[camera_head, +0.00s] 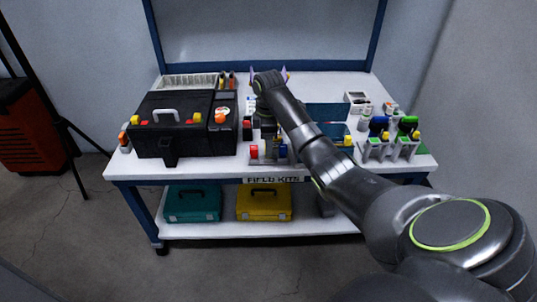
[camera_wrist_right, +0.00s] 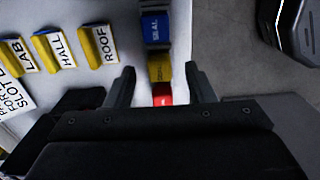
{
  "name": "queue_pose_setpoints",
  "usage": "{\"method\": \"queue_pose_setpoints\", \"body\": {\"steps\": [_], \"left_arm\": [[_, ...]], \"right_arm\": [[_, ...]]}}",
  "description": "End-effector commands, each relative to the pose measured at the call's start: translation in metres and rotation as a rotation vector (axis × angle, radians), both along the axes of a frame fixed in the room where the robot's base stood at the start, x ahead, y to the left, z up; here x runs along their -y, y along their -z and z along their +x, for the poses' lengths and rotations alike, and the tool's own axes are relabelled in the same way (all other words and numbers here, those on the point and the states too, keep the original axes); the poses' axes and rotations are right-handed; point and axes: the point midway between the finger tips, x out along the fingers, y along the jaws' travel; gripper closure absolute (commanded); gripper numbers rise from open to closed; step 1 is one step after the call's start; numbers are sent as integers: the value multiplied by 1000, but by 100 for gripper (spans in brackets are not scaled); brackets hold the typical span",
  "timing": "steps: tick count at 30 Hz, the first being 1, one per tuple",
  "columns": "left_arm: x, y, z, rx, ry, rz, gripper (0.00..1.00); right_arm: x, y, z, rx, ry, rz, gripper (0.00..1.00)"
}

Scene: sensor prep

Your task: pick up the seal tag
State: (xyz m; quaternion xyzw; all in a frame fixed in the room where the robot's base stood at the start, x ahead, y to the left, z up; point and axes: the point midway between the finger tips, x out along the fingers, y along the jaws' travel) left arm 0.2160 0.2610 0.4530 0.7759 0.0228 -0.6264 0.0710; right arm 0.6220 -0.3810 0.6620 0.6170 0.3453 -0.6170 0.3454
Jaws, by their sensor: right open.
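The seal tag is a blue block with a white "SEAL" label (camera_wrist_right: 155,28), standing at the top of a short row near the table edge in the right wrist view. In the head view a blue block (camera_head: 282,151) at the table's front edge appears to be the same tag. My right gripper (camera_wrist_right: 160,72) is open and empty; its fingers lie on either side of the row, with the yellow block (camera_wrist_right: 160,68) between the tips and the seal tag beyond them. A red block (camera_wrist_right: 162,95) is partly hidden by the gripper body. My left gripper is out of view.
Yellow tags marked ROOF (camera_wrist_right: 98,45), HALL (camera_wrist_right: 54,48) and LAB (camera_wrist_right: 17,56) lie on the white top. A black toolbox (camera_head: 175,125) stands left of my right arm. Small holders with coloured pieces (camera_head: 378,147) stand to the right.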

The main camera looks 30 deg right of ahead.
Motion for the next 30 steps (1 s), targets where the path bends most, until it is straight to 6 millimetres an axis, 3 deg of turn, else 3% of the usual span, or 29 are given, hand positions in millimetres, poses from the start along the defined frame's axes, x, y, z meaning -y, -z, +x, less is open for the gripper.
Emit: {"method": "queue_pose_setpoints", "body": {"steps": [1,4,13,24,30], "left_arm": [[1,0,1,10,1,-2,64],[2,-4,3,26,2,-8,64],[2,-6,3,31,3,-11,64],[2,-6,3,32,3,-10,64],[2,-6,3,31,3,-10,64]], "right_arm": [[0,11,-1,-3,0,1,51],[0,21,0,0,-1,0,51],[0,23,0,0,-1,0,51],[0,23,0,0,0,0,97],[0,23,0,1,0,-1,98]]}}
